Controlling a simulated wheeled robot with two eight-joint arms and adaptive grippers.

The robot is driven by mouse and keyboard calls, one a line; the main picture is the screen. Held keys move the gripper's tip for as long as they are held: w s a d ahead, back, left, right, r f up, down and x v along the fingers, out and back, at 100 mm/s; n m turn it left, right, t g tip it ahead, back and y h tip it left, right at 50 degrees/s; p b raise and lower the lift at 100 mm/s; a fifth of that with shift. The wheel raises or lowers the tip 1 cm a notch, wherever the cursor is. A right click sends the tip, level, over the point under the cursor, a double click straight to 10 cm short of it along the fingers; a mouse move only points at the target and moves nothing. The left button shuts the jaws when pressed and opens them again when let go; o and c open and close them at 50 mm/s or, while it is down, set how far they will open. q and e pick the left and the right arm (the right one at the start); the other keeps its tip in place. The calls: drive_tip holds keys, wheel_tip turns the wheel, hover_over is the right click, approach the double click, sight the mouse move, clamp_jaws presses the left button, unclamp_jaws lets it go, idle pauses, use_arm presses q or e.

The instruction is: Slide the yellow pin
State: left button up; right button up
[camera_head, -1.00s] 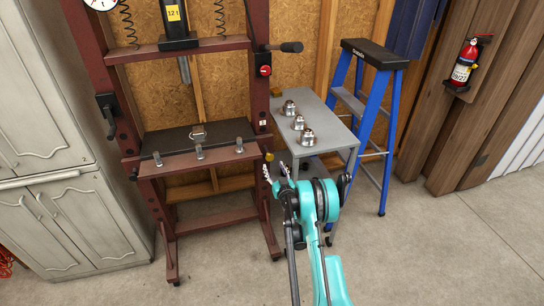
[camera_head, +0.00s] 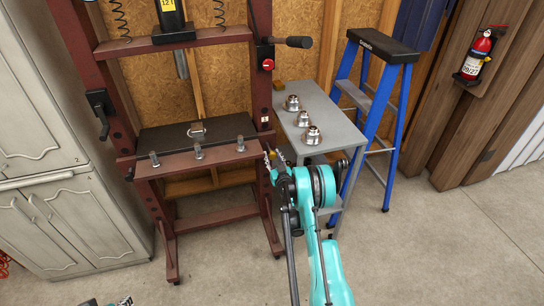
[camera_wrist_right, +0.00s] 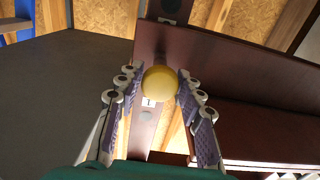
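The yellow pin shows as a round yellow knob (camera_wrist_right: 160,83) in the right wrist view, on the dark red upright of the press frame (camera_head: 263,190). My right gripper (camera_wrist_right: 158,78) is open, with one finger on each side of the knob. Narrow gaps seem to remain between the pads and the knob; I cannot tell whether it touches. In the head view the right gripper (camera_head: 275,154) is at the press's right upright, and the knob is mostly hidden there. Of my left gripper, only a small piece (camera_head: 118,303) may show at the bottom edge.
A grey table (camera_head: 340,132) with three metal fittings (camera_head: 303,118) stands right of the press, close to my right arm. A blue stepladder (camera_head: 397,130) stands beyond it. A grey cabinet (camera_head: 60,210) is at left. Bolts (camera_head: 198,151) stand on the press bed. Floor at right is clear.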

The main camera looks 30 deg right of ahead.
sight(270, 149)
clamp_jaws()
drive_tip(key=x, duration=0.3)
drive_tip(key=shift+w, duration=0.3)
drive_tip(key=shift+w+d, duration=0.1)
drive_tip(key=shift+d, duration=0.05)
drive_tip(key=o, duration=0.7)
unclamp_jaws()
drive_tip(key=shift+w, duration=0.15)
drive_tip(key=shift+c, duration=0.2)
drive_tip(key=shift+v, duration=3.8)
